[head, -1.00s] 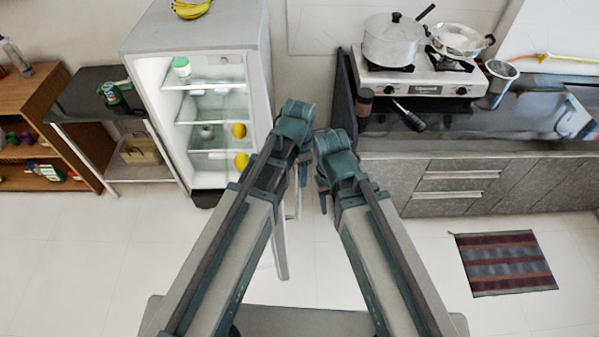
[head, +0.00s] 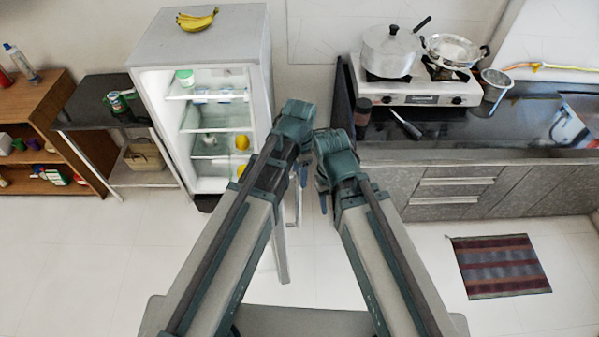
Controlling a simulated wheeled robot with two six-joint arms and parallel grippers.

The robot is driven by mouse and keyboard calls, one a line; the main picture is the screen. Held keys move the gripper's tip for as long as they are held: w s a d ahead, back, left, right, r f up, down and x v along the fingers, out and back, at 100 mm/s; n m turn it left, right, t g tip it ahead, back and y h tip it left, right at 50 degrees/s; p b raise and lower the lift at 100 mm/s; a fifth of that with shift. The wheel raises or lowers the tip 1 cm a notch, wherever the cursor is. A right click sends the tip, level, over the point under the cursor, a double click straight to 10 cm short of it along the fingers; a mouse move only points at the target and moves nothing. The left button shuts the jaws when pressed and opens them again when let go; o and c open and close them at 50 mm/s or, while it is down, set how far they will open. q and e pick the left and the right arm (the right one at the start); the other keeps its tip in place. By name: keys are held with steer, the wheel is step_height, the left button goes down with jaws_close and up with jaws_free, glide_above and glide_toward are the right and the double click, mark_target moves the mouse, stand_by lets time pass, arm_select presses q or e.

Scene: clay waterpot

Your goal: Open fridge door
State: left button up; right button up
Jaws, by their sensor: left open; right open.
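The white fridge (head: 257,60) stands left of centre in the head view, its front open and its lit shelves showing. A narrow white upright panel (head: 282,255), seen almost edge-on behind my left arm, looks like its door swung out; most of it is hidden. My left gripper (head: 302,170) is open in front of the fridge's right side, with its fingers pointing down and partly hidden. My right gripper (head: 324,198) is open just right of it and lower in the picture. I see neither gripper holding anything, and contact with the door cannot be told.
Bananas (head: 197,19) lie on the fridge top. Yellow fruit (head: 242,142) and a green-lidded jar (head: 185,77) are inside. A dark side table (head: 85,105) stands left. The counter with a stove (head: 415,93) is right. A striped rug (head: 500,265) lies on otherwise clear floor.

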arm_select(q)
step_height(320, 180, up, 8)
steer(key=p, duration=0.6)
steer(key=shift+f+p, duration=0.1)
steer(key=shift+p, duration=0.2)
steer(key=shift+f, duration=0.1)
